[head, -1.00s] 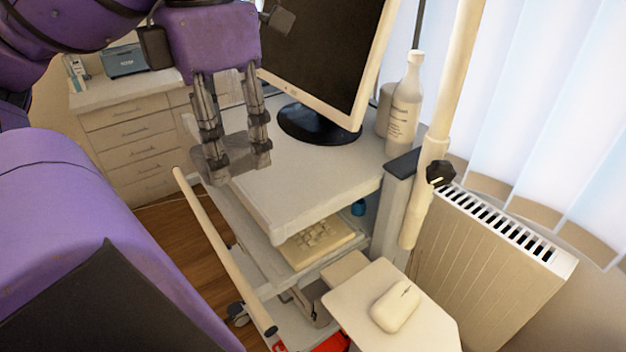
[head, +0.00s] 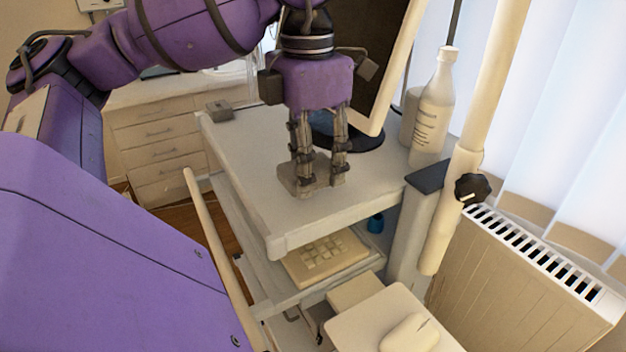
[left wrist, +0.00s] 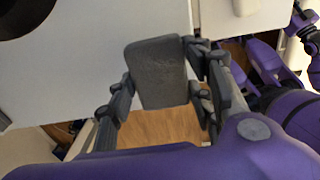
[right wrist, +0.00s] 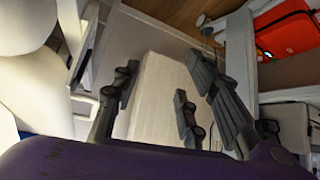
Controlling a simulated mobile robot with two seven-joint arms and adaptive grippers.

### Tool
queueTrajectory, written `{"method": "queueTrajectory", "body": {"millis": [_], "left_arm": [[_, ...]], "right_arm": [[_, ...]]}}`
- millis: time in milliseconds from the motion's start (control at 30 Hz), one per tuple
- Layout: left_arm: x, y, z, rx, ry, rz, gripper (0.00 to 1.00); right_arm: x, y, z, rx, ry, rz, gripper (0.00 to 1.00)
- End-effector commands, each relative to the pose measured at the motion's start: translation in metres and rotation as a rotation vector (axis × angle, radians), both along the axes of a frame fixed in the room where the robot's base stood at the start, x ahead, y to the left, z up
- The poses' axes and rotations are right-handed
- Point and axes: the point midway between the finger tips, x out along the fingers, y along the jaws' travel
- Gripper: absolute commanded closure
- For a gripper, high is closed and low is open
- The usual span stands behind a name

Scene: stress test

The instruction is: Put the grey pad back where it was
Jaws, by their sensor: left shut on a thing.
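The grey pad (left wrist: 158,72) is a flat, rounded rectangle between the fingers of my left gripper in the left wrist view. My left gripper (head: 318,183) is shut on it, fingers pointing down over the middle of the cart's white top shelf (head: 262,205). In the head view the pad (head: 296,187) shows as a grey plate at the fingertips. I cannot tell whether it touches the shelf. My right gripper (right wrist: 170,95) is open in the right wrist view, above a cream surface, and is outside the head view.
A small grey block (head: 219,110) sits at the shelf's far left corner. The monitor (head: 365,60) and a white bottle (head: 433,105) stand behind the gripper. A keyboard (head: 325,257) lies on the lower shelf, a mouse (head: 408,333) on the side tray. The shelf's front is clear.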

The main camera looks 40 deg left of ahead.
Motion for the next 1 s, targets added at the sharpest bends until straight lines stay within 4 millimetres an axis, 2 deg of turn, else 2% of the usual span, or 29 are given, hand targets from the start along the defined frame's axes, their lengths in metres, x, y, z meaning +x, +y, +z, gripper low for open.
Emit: {"method": "queueTrajectory", "body": {"millis": [233, 567, 600, 733, 1000], "left_arm": [[0.0, 0.0, -0.03, 0.0, 0.002, 0.0, 0.73], [0.001, 0.0, -0.035, 0.0, 0.003, 0.001, 0.73], [0.001, 0.0, -0.035, 0.0, 0.002, 0.001, 0.5], [0.001, 0.0, -0.035, 0.0, 0.002, 0.0, 0.34], [0.001, 0.0, -0.034, 0.0, 0.002, 0.0, 0.34]], "right_arm": [[-0.004, 0.001, 0.002, 0.001, 0.012, 0.004, 0.6], [-0.009, 0.002, -0.002, 0.0, 0.023, 0.016, 0.6], [-0.009, 0.001, -0.002, -0.002, 0.023, 0.016, 0.6], [-0.009, 0.0, -0.002, -0.005, 0.022, 0.016, 0.6], [-0.009, -0.002, -0.002, -0.006, 0.021, 0.012, 0.6]]}}
